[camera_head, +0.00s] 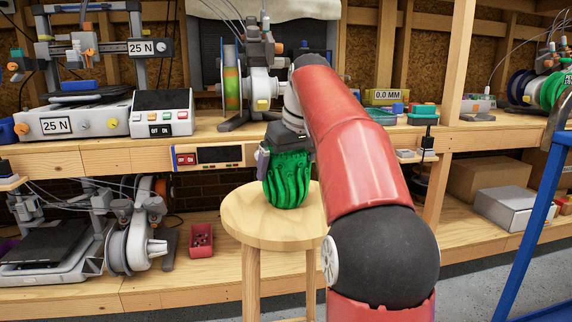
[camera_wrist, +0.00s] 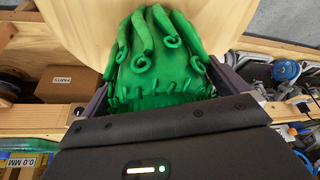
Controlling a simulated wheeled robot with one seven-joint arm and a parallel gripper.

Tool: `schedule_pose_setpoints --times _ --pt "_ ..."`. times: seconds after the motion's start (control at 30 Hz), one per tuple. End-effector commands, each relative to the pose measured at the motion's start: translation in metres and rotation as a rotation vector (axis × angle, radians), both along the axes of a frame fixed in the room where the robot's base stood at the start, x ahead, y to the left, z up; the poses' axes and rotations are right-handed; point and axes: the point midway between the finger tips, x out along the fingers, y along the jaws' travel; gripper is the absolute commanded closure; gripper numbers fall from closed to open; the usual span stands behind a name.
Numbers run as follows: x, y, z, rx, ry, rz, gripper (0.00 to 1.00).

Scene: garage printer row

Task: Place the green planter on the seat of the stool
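The green planter (camera_head: 288,181), with its curled, ribbed sides, is upright at the seat of the round wooden stool (camera_head: 245,218) in the head view. My gripper (camera_head: 284,158) reaches it from above and behind, with one finger along its left side. In the wrist view the planter (camera_wrist: 160,62) fills the space between my fingers (camera_wrist: 165,85), which press close on both sides. The pale stool seat (camera_wrist: 85,25) shows behind it. The planter's base looks at or just above the seat; I cannot tell if it touches.
A workbench (camera_head: 110,155) with printers runs behind the stool. A lower shelf holds another printer (camera_head: 45,255) and a small red bin (camera_head: 201,240). A blue metal frame (camera_head: 535,225) stands at the right. Bare seat shows left and in front of the planter.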

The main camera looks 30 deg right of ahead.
Motion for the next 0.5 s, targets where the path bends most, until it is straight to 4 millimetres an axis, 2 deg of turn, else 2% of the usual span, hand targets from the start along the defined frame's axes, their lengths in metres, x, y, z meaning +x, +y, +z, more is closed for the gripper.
schedule_pose_setpoints --times 0.27,0.37,0.5 --pt "0.000 0.000 0.004 0.000 -0.001 0.000 0.02" --pt "-0.003 -0.001 0.015 -0.001 -0.002 0.000 0.02" --pt "-0.013 -0.002 0.042 -0.002 -0.003 -0.001 0.02"
